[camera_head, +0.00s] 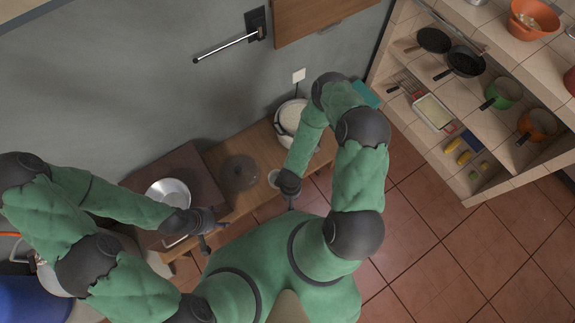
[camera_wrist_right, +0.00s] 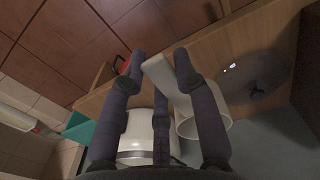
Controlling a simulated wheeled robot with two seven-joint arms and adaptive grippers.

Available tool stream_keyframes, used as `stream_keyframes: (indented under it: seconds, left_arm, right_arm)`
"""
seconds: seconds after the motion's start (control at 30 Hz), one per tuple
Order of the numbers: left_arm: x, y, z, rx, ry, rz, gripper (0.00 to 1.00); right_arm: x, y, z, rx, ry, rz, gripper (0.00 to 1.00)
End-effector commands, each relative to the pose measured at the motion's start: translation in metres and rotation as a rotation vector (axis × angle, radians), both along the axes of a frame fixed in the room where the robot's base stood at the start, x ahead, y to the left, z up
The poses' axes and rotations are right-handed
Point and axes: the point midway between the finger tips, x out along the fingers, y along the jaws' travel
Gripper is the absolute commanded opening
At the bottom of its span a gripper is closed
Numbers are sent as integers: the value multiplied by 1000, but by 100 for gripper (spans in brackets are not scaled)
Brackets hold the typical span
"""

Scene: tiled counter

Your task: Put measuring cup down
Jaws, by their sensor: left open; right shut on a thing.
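The white measuring cup (camera_wrist_right: 208,122) is in the right wrist view, with its pale handle (camera_wrist_right: 166,78) between the dark fingers of my right gripper (camera_wrist_right: 158,68). The gripper is shut on the handle. In the head view, the cup's pale rim (camera_head: 273,178) shows just left of my right gripper (camera_head: 290,198), by the wooden counter (camera_head: 262,145). I cannot tell whether the cup's base touches the counter. My left gripper (camera_head: 207,240) is open near the counter's front edge, below the silver pan.
A dark round lid (camera_head: 238,172) lies on the counter left of the cup. A white cooker (camera_head: 291,116) stands behind, near the wall. A silver pan (camera_head: 168,191) sits on the dark surface at left. Shelves (camera_head: 470,110) with pans stand at right.

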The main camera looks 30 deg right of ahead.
Motion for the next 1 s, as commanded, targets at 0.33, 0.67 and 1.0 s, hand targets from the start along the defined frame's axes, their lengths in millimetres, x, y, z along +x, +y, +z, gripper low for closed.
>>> stream_keyframes:
  seconds: [0.33, 0.67, 1.0]
  left_arm:
    - [0, 0, -34, 0, 0, 0, 58]
    - [0, 0, -54, 0, 0, 0, 58]
    - [0, 0, -73, 0, 0, 0, 58]
  right_arm:
    - [60, -39, -42, 1, 1, -2, 0]
    - [87, -57, -79, 0, 1, 1, 0]
    - [95, -63, -107, 2, 2, 1, 0]
